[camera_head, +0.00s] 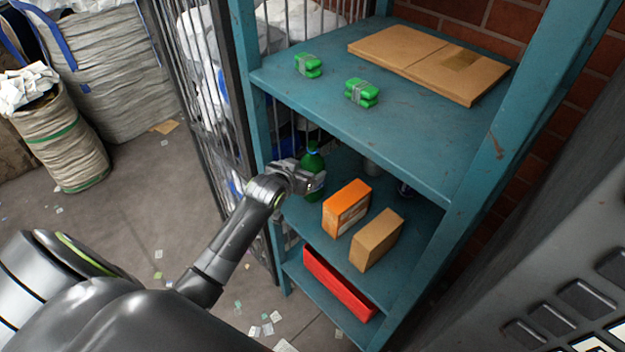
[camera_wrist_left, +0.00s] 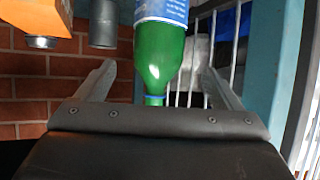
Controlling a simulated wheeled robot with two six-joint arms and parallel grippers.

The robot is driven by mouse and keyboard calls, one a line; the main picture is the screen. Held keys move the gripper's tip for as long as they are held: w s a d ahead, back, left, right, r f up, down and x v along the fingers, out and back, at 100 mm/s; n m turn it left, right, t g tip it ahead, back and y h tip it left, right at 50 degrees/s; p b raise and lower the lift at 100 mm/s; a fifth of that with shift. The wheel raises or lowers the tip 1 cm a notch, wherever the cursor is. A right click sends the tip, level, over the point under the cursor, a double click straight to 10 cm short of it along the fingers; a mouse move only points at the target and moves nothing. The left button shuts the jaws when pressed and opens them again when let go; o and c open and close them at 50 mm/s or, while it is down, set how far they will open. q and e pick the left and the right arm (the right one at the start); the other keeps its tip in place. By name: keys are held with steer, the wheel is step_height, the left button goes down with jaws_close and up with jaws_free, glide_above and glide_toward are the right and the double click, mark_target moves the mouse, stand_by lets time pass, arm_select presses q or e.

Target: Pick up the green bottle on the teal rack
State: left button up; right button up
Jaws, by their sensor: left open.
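The green bottle (camera_head: 313,161) stands on the middle shelf of the teal rack (camera_head: 410,123), near its left post. In the left wrist view the bottle (camera_wrist_left: 159,50) appears upside down, with a blue-and-white label and a blue ring at its neck. My left gripper (camera_head: 312,180) is at the bottle in the head view and hides part of its body. In the wrist view the open fingers (camera_wrist_left: 155,85) stand on either side of the bottle, with gaps visible between them and it. My right gripper is not in view.
An orange box (camera_head: 346,207) and a brown box (camera_head: 376,240) stand right of the bottle. A grey cylinder (camera_wrist_left: 103,25) is near it. The top shelf holds green bundles (camera_head: 362,93) and flat cardboard (camera_head: 430,62). A red tray (camera_head: 338,283) is below. A barred cage (camera_head: 205,110) stands left.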

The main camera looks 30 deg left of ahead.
arm_select(q)
steer(key=shift+f+p+x, duration=0.15)
steer(key=shift+p+x, duration=0.15)
steer(key=shift+x, duration=0.95)
steer(key=shift+f+p+x, duration=0.15)
steer(key=shift+p+x, duration=0.1)
steer(key=shift+x, duration=1.05)
steer(key=shift+s+d, duration=0.15)
steer(key=shift+s, duration=0.05)
steer(key=shift+c, duration=0.3)
steer(key=c, duration=1.3)
